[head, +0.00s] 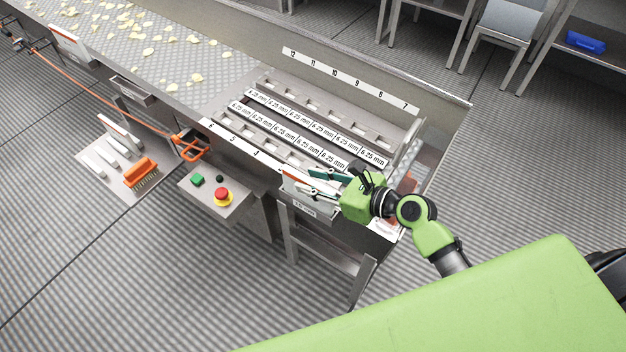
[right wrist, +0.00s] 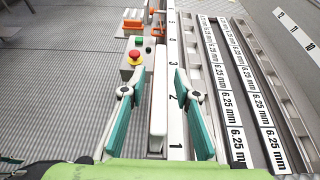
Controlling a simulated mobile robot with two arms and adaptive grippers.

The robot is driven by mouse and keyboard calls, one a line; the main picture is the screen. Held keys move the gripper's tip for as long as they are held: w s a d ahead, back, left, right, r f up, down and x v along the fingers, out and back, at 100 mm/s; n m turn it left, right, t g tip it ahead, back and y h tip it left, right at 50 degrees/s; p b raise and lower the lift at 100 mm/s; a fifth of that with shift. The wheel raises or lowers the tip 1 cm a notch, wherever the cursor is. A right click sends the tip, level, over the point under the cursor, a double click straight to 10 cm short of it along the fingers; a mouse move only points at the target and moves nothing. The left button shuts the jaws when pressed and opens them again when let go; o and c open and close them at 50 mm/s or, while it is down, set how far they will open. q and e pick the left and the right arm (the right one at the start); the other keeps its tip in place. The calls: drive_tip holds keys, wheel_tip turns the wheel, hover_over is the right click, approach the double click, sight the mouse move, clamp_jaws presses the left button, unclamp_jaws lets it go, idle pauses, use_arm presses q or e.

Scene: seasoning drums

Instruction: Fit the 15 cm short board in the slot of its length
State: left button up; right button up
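A white board (right wrist: 158,100) stands on edge between the two teal fingers of my right gripper (right wrist: 155,85) in the right wrist view, with a gap on each side. In the head view this gripper (head: 322,180) is at the near right edge of the machine, over a labelled front holder (head: 303,208) with a white panel in it. The gripper is open. I cannot read the board's length. Rows of slots (head: 290,155) lie along the machine, beside "6.25 mm" labels (right wrist: 237,140) and a strip numbered from 1 (right wrist: 175,110). My left gripper is not in view.
A control box with a red stop button (head: 223,195) juts from the machine's front. Left of it, a panel holds several white pieces and an orange brush (head: 141,173). Chips lie on the conveyor (head: 170,60). An orange handle (head: 190,147) hangs at the front edge.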

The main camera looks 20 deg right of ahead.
drive_tip(key=shift+r, duration=0.1)
drive_tip(key=v, duration=1.2)
